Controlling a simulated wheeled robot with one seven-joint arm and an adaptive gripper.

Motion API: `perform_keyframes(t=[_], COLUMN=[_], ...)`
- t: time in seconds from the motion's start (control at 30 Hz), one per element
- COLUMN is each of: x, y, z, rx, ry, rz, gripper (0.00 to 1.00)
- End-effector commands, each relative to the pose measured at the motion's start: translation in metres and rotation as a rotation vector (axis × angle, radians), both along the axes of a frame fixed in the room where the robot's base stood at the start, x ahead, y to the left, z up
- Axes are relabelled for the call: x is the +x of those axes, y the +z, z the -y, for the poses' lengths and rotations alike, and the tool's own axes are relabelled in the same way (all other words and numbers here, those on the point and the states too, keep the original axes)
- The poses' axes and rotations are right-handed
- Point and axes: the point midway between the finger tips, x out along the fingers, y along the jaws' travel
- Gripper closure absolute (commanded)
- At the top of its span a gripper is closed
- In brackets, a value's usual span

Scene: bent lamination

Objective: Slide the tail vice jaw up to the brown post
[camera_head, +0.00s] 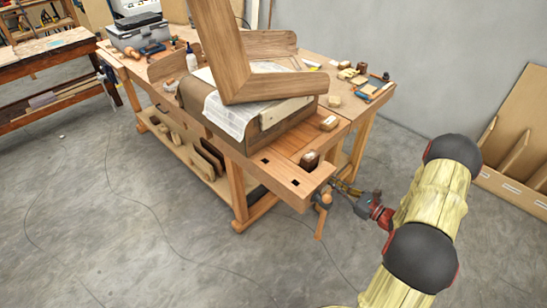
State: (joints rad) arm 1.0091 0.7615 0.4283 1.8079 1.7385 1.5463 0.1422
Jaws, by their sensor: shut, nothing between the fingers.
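The tail vice jaw (287,183) is the wooden block with dark square holes at the near end of the workbench. A wooden vice handle (320,222) hangs below its right end. A small dark brown post (309,160) stands on the bench top beside the jaw; I cannot tell whether the two touch. My gripper (338,187) is shut and empty at the right end of the vice, close to the handle and the metal parts there. Its fingertips are small and partly hard to make out, so contact is unclear.
A bent wooden lamination (232,60) rests over a brown form (199,103) with paper on the bench. A small pale block (329,123) sits on the bench's right side. Tools and blocks lie farther back. Grey floor (150,220) is open in front; panels (520,140) lean at the right.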

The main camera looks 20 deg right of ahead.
Motion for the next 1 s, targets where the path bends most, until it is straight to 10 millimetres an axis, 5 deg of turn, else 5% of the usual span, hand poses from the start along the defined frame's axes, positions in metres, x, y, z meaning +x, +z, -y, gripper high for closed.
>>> perform_keyframes(t=[1.0], x=[0.018], y=[0.002], z=[-0.007], rx=[-0.003], ry=[0.002], rz=[0.003], gripper=[1.00])
